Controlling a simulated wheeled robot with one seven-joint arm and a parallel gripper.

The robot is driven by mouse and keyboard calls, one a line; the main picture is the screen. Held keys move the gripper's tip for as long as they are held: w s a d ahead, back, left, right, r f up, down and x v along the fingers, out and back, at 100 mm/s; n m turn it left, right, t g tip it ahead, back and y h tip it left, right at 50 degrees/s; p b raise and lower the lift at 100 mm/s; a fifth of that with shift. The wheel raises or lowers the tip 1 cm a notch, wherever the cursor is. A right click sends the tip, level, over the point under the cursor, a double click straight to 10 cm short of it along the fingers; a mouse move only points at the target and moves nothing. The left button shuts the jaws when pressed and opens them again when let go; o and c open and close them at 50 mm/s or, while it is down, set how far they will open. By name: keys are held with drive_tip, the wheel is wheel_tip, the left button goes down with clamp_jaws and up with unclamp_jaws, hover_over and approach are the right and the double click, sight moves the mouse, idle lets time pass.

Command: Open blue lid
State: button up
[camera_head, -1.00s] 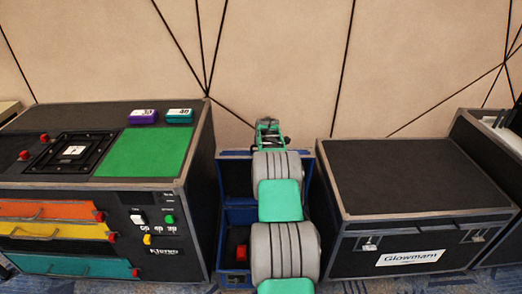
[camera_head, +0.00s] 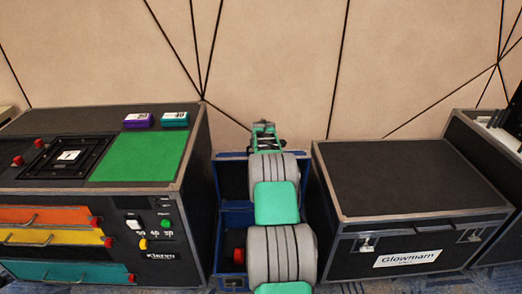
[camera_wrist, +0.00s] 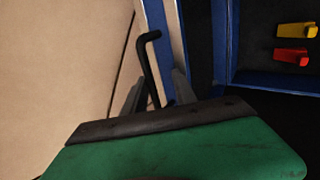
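A dark box with blue edges stands between two cases, and its blue lid (camera_head: 231,155) is up, near the back wall. The open blue box (camera_head: 234,205) shows below, partly hidden by my arm. In the wrist view, the lid's blue edge (camera_wrist: 158,30) runs beside a bent black handle (camera_wrist: 148,65). My gripper (camera_wrist: 156,92) has its grey fingers apart, one on each side of the handle; contact cannot be told. In the head view my gripper (camera_head: 263,128) is small, at the lid's top.
A black case with coloured drawers (camera_head: 60,215) stands close on the left. A black trunk (camera_head: 415,180) stands close on the right. The beige wall (camera_head: 270,60) is right behind. A red item (camera_head: 238,255) shows in the box; the wrist view shows yellow (camera_wrist: 297,30) and red (camera_wrist: 291,56) pieces.

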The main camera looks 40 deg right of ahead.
drive_tip(key=v, duration=0.7)
drive_tip(key=shift+r+p, duration=0.15)
drive_tip(key=shift+p, duration=0.3)
drive_tip(key=shift+s, duration=0.1)
drive_tip(key=s+a+r+m+y+p, duration=0.1)
drive_tip(key=s+a+r+m+p, duration=0.2)
drive_tip(key=a+r, duration=0.55)
drive_tip(key=s+a+r+y+p, duration=0.1)
drive_tip(key=s+a+r+p, duration=0.4)
drive_tip(key=a, duration=0.7)
drive_tip(key=a+r+m+y+p, duration=0.1)
drive_tip(key=a+r+m+p, duration=0.15)
drive_tip(key=a+r, duration=0.65)
drive_tip(key=s+a+r+m+g+y+p, duration=0.1)
drive_tip(key=s+a+p, duration=0.3)
drive_tip(key=s+a, duration=0.4)
drive_tip(key=s+a+r+m+g+y+p, duration=0.1)
drive_tip(key=s+a+r+m+g+p, duration=0.1)
drive_tip(key=s+a, duration=0.7)
drive_tip(key=s+m+p, duration=0.1)
drive_tip(key=s, duration=0.3)
drive_tip(key=shift+s+r+p, duration=0.15)
drive_tip(key=shift+s+p, duration=0.1)
drive_tip(key=shift+p, duration=0.1)
